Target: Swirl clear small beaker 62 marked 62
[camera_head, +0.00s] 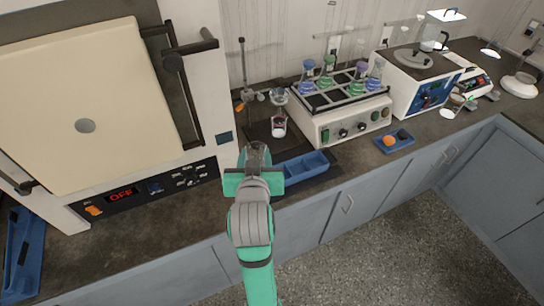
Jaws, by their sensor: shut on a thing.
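My gripper (258,156) is in the middle of the view, in front of the stand and above the counter's front part. It is shut on a small, greyish clear thing that looks like the small beaker. The gripper body hides most of it, and no mark 62 can be read. I cannot tell its tilt or whether it holds liquid. Another clear vessel (279,126) with some reddish content stands beyond, to the right of my gripper, below a clamped glass piece (279,97).
A blue tray (303,167) lies right of my gripper. A white shaker (345,125) with several coloured flasks stands behind it. A large oven (85,125) reading OFF fills the left. A small blue tray (394,142) with an orange item lies at right.

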